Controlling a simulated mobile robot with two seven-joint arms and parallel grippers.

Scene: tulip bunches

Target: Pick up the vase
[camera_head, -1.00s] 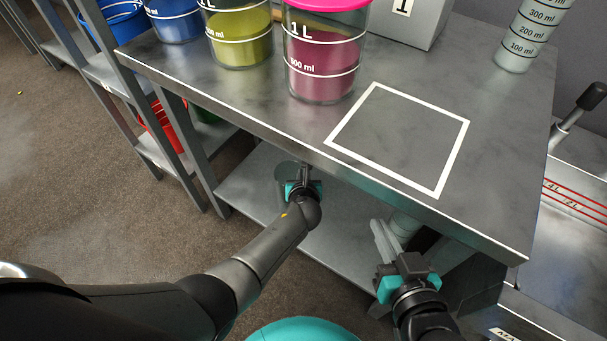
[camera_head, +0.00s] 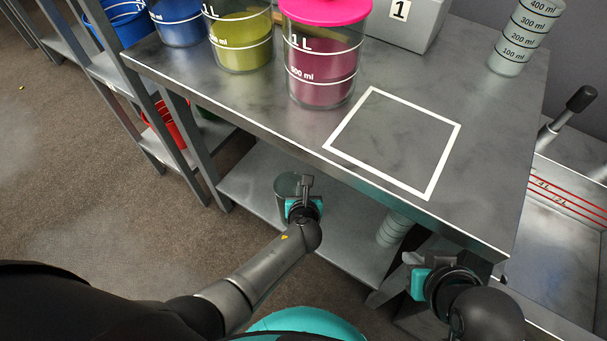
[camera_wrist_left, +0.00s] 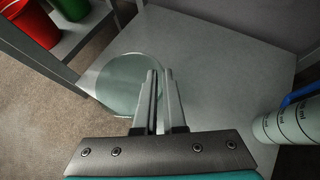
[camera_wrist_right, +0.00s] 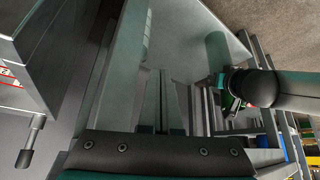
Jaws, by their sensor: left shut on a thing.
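The vase (camera_head: 287,185) is a clear round glass vessel on the lower shelf under the table's front edge. It also shows in the left wrist view (camera_wrist_left: 125,78), seen from above. My left gripper (camera_head: 306,185) is at the vase's right side, shut on its thin glass wall; its fingers (camera_wrist_left: 159,88) overlap the vase's right edge in the left wrist view. My right gripper (camera_head: 412,260) is to the right, near the table's front right corner and apart from the vase. Its fingers (camera_wrist_right: 159,85) look shut and empty in the right wrist view.
The table top (camera_head: 240,95) overhangs the lower shelf (camera_head: 340,245). A marked measuring vessel (camera_head: 393,230) stands on that shelf. The pink-lidded container (camera_head: 322,60), the yellow one (camera_head: 240,40) and a white square outline (camera_head: 450,150) are on the table. Shelf posts stand at left.

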